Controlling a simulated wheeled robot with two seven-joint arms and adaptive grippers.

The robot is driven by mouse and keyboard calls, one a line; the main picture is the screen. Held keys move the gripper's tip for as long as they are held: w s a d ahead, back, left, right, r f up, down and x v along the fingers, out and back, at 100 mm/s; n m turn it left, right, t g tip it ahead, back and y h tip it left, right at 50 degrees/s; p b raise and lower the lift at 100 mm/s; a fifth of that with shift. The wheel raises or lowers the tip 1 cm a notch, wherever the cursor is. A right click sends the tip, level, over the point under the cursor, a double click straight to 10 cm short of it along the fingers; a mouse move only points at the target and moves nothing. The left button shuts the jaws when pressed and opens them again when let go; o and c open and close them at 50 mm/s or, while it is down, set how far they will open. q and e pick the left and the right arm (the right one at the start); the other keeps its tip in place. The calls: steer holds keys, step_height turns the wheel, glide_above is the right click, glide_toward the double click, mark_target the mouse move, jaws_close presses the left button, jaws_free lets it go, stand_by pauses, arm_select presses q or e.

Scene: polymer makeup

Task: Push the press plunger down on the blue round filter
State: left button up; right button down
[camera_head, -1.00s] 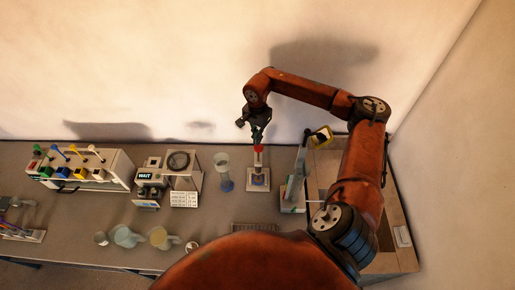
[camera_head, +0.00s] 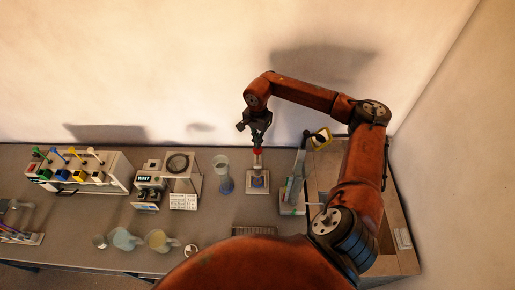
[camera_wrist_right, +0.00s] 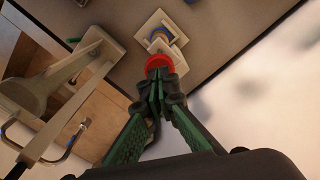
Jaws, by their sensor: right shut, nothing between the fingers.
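The press (camera_head: 257,182) stands on the bench, with a pale square base and an upright plunger. The plunger's red top (camera_head: 257,151) is directly under my right gripper (camera_head: 257,143). In the right wrist view, the closed fingertips (camera_wrist_right: 158,76) of my right gripper meet or nearly meet the red knob (camera_wrist_right: 160,63); exact contact is hard to tell. Below the knob a blue round part (camera_wrist_right: 160,37), likely the filter, shows at the base; it also shows in the head view (camera_head: 258,182). My left gripper is out of view.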

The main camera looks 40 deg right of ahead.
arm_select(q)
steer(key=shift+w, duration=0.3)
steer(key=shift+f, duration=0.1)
arm_select(e)
steer(key=shift+f, duration=0.15)
steer(key=shift+s+f+b, duration=0.1)
steer(key=shift+f+b, duration=3.4)
steer(key=shift+f, duration=1.1)
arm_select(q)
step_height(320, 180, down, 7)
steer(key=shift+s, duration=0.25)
arm_select(e)
steer(key=shift+r, duration=0.1)
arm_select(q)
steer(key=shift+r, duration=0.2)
arm_select(e)
steer(key=shift+r, duration=0.15)
steer(key=shift+r+p, duration=2.1)
steer(key=shift+r, duration=2.4)
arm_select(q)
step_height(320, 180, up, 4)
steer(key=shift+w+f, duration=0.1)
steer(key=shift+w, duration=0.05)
